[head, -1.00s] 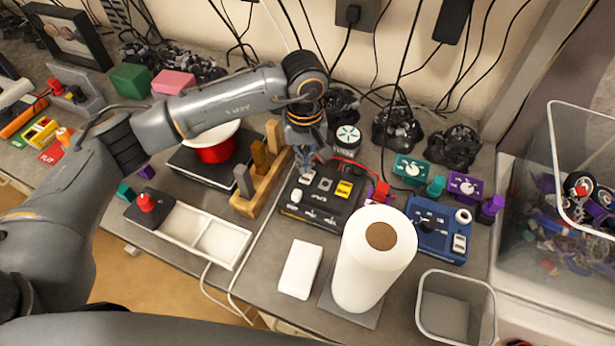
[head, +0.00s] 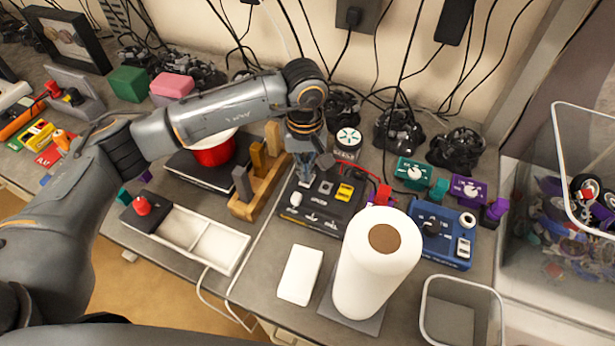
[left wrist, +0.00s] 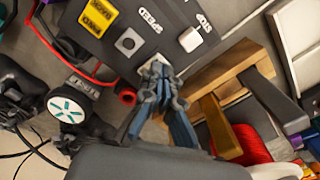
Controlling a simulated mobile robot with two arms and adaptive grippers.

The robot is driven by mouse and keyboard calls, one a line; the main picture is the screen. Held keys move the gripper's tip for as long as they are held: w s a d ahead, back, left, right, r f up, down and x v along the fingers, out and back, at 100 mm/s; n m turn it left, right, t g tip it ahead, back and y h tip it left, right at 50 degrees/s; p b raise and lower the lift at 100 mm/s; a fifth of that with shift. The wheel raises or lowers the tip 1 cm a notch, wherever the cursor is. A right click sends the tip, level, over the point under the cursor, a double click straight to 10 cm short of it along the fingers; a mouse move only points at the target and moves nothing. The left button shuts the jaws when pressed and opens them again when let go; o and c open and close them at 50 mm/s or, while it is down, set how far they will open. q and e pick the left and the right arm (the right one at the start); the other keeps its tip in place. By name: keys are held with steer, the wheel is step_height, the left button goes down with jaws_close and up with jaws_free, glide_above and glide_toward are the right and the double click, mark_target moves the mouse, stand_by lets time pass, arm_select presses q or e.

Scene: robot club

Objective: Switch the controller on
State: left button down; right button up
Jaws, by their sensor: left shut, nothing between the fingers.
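A black control box (head: 322,213) with a white knob, a yellow label and grey buttons lies on the bench at the centre. Its panel also fills the top of the left wrist view (left wrist: 165,18), with a "SPEED" label showing. My left gripper (head: 306,178) is shut and empty, pointing down at the box's back left corner. In the left wrist view its closed fingertips (left wrist: 155,72) are at a small pale part by the panel's edge; they cover most of it, and I cannot tell whether they press it. My right gripper is not in view.
A white paper roll (head: 372,265) stands in front of the box. A blue control box (head: 440,235) lies to its right. A wooden holder (head: 262,190) with upright blocks stands close left of my gripper. Red and black cables run behind.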

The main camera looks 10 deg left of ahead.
mark_target(305, 183)
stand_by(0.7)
arm_select(q)
steer(key=shift+s+f+b, duration=0.1)
steer(key=shift+f+b, duration=1.05)
steer(key=shift+b, duration=0.15)
stand_by(0.3)
steer(key=shift+r+p, duration=0.45)
steer(key=shift+r, duration=0.75)
steer(key=shift+r+p, duration=0.65)
steer(key=shift+r, duration=1.7)
